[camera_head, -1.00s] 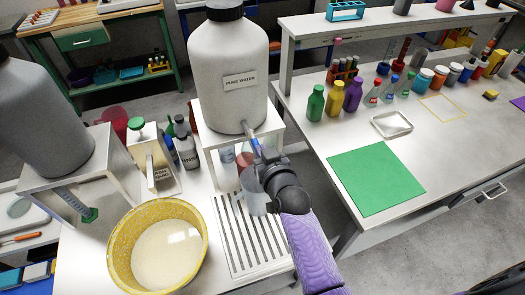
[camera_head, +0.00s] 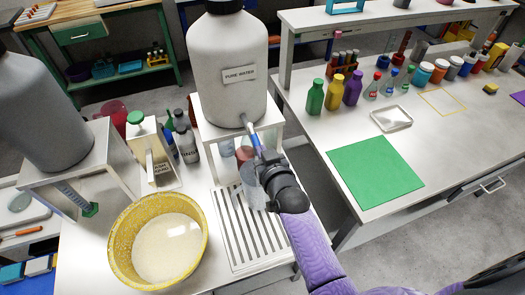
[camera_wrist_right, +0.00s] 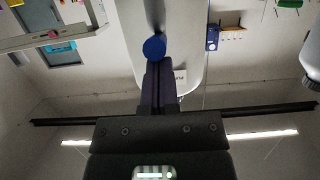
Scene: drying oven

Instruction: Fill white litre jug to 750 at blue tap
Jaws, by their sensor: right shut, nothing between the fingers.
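The white PURE WATER tank (camera_head: 234,72) stands on a white stand, with the blue tap (camera_head: 255,141) at its lower front. My right gripper (camera_head: 261,157) is shut and empty, with its fingertips right at the tap. In the right wrist view the shut fingers (camera_wrist_right: 160,65) end just below the tap's round blue part (camera_wrist_right: 154,47); I cannot tell whether they touch it. A pale, see-through jug (camera_head: 250,190) stands under the tap on the slotted drain tray (camera_head: 232,238), partly hidden by my gripper. Its marks and water level cannot be read. My left gripper is out of view.
A yellow speckled basin (camera_head: 120,245) with pale contents stands left of the drain tray. A grey tank (camera_head: 42,118) on a stand is at the far left. Dark bottles (camera_head: 186,145) stand beside the white stand. A green mat (camera_head: 375,170) lies on the right bench.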

